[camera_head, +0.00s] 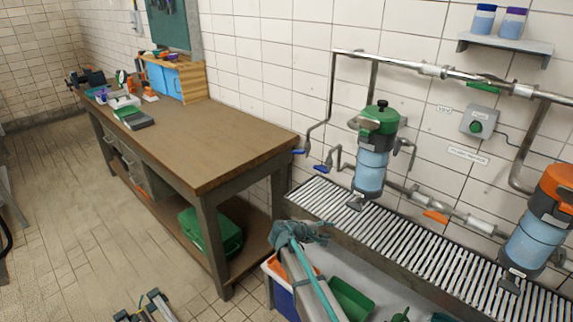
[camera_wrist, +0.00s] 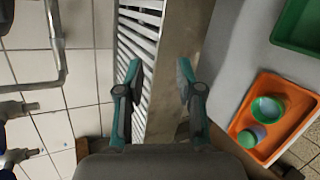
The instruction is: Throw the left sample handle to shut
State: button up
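Two small blue handles sit on the thin grey sample pipes at the left end of the pipework in the head view. Whether either is open or shut cannot be told. My gripper (camera_head: 299,229) appears below them, in front of the slatted grate's left end. In the wrist view my gripper (camera_wrist: 159,72) has its teal fingers apart with nothing between them, over the grate's front edge. It touches no handle.
The slatted grate (camera_head: 420,245) runs along the tiled wall under a green-topped canister (camera_head: 376,145) and an orange-topped canister (camera_head: 535,225). A wooden bench (camera_head: 200,150) stands left. The wrist view shows an orange tray with cups (camera_wrist: 245,140) and a green tray (camera_wrist: 300,35).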

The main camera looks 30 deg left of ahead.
jog(key=w+a+r+n+t+b, duration=0.1)
jog(key=w+a+r+n+t, duration=0.2)
jog(key=a+r, duration=0.9)
jog(key=t+y, duration=0.1)
jog(key=t, duration=0.2)
send_near(297, 153)
jog(key=p+x, duration=0.1)
jog(key=x, duration=1)
jog(key=shift+a+p, duration=0.1)
jog(key=shift+p, duration=0.3)
jog(key=shift+f, duration=0.1)
grip_shut()
